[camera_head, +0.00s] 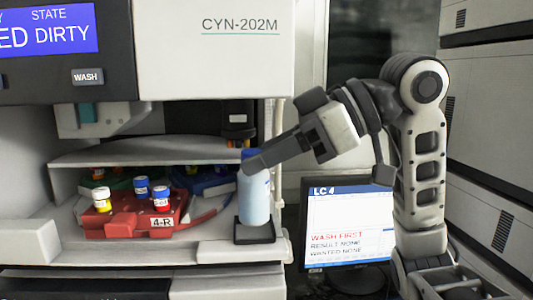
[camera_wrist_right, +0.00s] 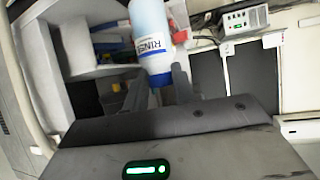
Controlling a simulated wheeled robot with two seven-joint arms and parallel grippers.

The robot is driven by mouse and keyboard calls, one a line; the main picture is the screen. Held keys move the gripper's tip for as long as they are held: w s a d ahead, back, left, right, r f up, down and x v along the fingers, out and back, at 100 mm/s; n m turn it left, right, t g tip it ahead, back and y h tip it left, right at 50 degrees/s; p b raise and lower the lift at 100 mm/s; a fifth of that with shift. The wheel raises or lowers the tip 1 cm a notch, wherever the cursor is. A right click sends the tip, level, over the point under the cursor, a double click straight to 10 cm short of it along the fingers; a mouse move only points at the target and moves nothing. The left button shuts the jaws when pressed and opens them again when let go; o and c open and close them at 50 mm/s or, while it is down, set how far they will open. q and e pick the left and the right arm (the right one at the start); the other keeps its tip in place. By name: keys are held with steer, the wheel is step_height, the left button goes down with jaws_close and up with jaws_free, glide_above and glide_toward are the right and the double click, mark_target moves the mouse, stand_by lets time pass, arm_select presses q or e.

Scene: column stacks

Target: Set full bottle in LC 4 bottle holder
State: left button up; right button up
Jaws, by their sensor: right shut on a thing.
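A pale blue-white bottle (camera_head: 255,200) with a blue cap is upright at the front right of the instrument's bay. In the right wrist view the bottle (camera_wrist_right: 152,22) has a label reading "RINS", the rest cut off from sight. My right gripper (camera_head: 252,163) comes in from the right and is shut on the bottle just below or at its cap; its fingers (camera_wrist_right: 160,85) flank the cap. The black bottle holder (camera_head: 243,236) is directly under the bottle. I cannot tell whether the bottle's base rests in it or is slightly above. My left gripper is not in view.
A red rack (camera_head: 130,222) marked 4-R with several capped vials stands left of the bottle. A white shelf (camera_head: 140,156) hangs above the rack. A monitor (camera_head: 348,222) reading LC 4 and "WASH FIRST" stands to the right. The instrument's display (camera_head: 50,32) shows "DIRTY".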

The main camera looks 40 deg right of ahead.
arm_select(q)
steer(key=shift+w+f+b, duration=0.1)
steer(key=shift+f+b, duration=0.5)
steer(key=shift+b, duration=0.15)
arm_select(e)
steer(key=shift+f, duration=0.9)
steer(key=o, duration=0.9)
steer(key=shift+c, duration=0.2)
arm_select(q)
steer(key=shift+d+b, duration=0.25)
steer(key=shift+b, duration=0.35)
arm_select(e)
steer(key=v, duration=1.6)
